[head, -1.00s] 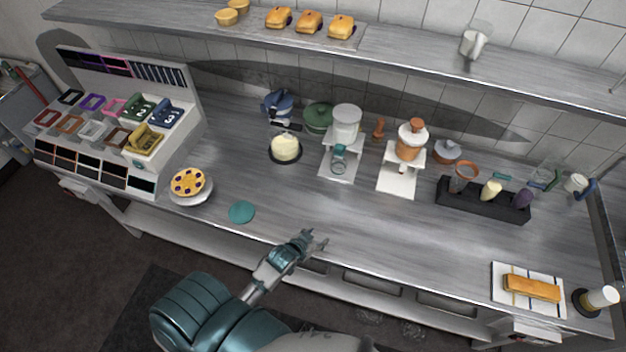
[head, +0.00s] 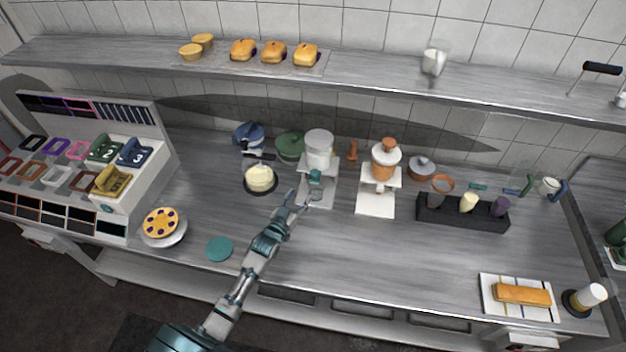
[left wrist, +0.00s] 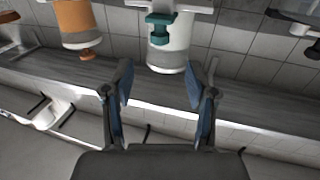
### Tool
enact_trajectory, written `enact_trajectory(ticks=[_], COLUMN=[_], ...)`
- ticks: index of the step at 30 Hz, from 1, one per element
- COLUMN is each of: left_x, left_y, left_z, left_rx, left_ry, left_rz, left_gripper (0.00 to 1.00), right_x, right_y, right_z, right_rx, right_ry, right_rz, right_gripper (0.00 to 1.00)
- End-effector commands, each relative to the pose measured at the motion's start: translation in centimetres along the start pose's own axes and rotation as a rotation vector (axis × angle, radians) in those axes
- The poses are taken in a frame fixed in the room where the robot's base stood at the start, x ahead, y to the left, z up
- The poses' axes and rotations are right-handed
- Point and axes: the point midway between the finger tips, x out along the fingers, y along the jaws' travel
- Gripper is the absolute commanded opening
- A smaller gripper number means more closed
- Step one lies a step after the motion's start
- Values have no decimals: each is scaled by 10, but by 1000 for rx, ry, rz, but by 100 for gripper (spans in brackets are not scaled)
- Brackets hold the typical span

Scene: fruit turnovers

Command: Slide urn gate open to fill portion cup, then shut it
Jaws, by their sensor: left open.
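The white urn (head: 319,150) stands on a white stand on the counter. A teal gate piece (head: 315,177) sits at its lower front. A small cup (head: 316,194), which looks like the portion cup, is on the stand's base below the gate. My left gripper (head: 294,203) is open and empty, just left of and in front of the stand. In the left wrist view, the gripper fingers (left wrist: 161,84) are spread apart, with the white urn (left wrist: 172,50) and teal gate (left wrist: 160,27) beyond them, apparently upside down. My right gripper is not in view.
An orange urn (head: 384,162) on a similar stand is close on the right. A cream-topped bowl (head: 260,179) and a green pot (head: 290,146) are on the left. A black holder (head: 462,213) stands further right. The front middle counter is clear.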

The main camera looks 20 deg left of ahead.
Motion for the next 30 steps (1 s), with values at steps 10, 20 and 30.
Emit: enact_trajectory(ticks=[10, 20, 30], left_x=[54, 99, 117], left_y=[0, 0, 0], left_z=[3, 3, 0], left_rx=[1, 1, 1], left_ry=[2, 1, 0], left_rz=[0, 0, 0], left_gripper=[57, 57, 57], right_x=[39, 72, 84], right_y=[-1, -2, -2], right_z=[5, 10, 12], right_rx=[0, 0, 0], right_ry=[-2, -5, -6], right_rz=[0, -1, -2], right_gripper=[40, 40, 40])
